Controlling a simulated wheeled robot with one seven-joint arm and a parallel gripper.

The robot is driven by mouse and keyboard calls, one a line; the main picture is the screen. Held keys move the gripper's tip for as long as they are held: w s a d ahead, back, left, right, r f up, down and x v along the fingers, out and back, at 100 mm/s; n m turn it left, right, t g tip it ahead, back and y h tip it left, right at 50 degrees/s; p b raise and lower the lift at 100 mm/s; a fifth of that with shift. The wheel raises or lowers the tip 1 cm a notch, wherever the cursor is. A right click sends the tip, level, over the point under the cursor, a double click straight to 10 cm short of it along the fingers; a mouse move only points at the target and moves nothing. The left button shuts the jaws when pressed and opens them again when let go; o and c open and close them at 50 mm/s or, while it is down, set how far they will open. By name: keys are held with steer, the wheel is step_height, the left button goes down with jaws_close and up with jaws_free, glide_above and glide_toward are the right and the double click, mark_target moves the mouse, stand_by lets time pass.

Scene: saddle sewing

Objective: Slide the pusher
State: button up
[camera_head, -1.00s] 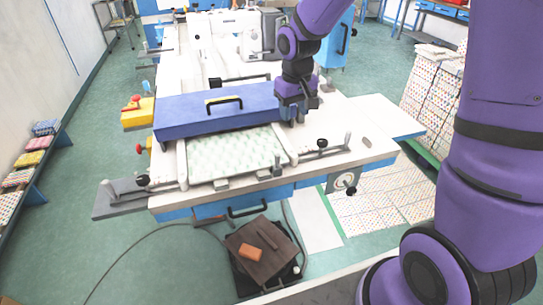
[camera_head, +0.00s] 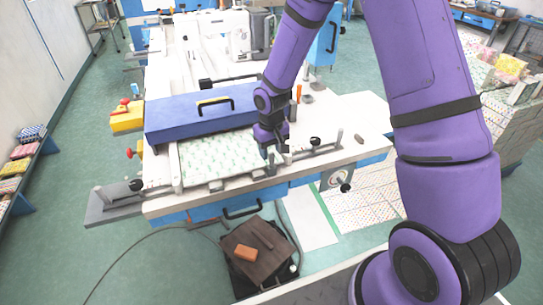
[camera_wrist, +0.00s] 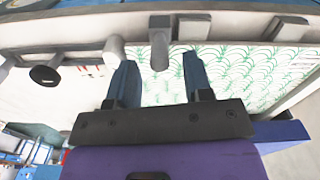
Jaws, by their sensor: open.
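A grey upright peg, which looks like the pusher, stands at the front right of the patterned panel; in the wrist view the peg (camera_wrist: 159,45) shows just ahead of and between my fingertips. My gripper (camera_head: 277,157) is above the panel's front right corner in the head view and hides much of the peg. In the wrist view my gripper (camera_wrist: 158,72) has its two fingers apart with nothing between them; contact with the peg is not clear. The green-and-white patterned panel (camera_head: 215,160) lies flat in front of a long blue cover (camera_head: 180,125).
The blue cover has a black handle (camera_head: 215,105). A rail with a black knob (camera_head: 315,142) runs along the right front, close to my gripper. Another black knob (camera_head: 136,185) is at the left. The white tabletop is free at the right (camera_head: 355,115).

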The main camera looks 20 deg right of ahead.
steer(key=shift+f, duration=1.3)
steer(key=shift+c, duration=0.2)
jaws_close()
steer(key=shift+w, duration=2.05)
steer(key=shift+o, duration=0.2)
jaws_free()
steer(key=shift+r, duration=0.15)
